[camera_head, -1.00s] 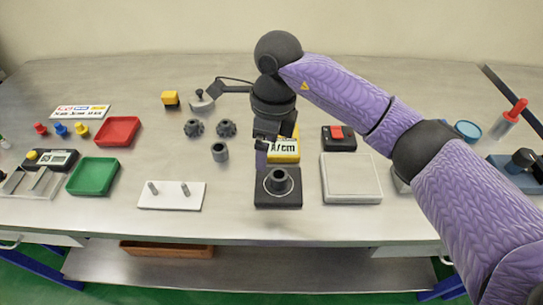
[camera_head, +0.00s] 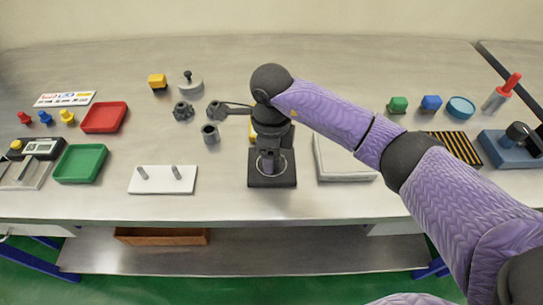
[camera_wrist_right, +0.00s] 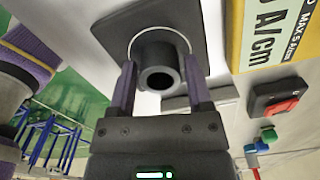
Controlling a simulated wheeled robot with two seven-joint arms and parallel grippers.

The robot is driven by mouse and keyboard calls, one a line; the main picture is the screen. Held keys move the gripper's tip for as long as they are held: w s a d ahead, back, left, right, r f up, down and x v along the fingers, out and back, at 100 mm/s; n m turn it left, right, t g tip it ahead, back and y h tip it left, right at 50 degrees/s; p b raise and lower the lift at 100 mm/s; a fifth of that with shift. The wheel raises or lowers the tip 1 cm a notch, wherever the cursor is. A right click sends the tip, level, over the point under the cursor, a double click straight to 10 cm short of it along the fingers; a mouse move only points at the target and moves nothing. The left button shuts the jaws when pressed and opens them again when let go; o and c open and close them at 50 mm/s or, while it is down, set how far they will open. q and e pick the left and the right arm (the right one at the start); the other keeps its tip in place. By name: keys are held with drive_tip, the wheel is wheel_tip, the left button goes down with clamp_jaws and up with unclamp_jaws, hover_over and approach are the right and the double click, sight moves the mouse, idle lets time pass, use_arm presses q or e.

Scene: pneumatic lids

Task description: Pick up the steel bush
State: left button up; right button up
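The steel bush (camera_wrist_right: 157,54) is a dark grey hollow cylinder standing on a square black block (camera_wrist_right: 112,32) in the wrist view. A thin bright ring runs around its foot. My right gripper (camera_wrist_right: 160,72) has one finger on each side of the bush; whether they touch it is unclear. In the head view, my right gripper (camera_head: 269,162) points down over the black block (camera_head: 258,182) and largely hides the bush. My left gripper is not in view.
A smaller grey hollow cylinder (camera_head: 210,133) and two dark knobbed parts stand left of the gripper. A white plate with two pins (camera_head: 150,186) lies to the left, a pale square tray (camera_head: 345,168) to the right. A yellow gauge box (camera_wrist_right: 262,30) stands close to the block.

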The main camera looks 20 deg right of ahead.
clamp_jaws()
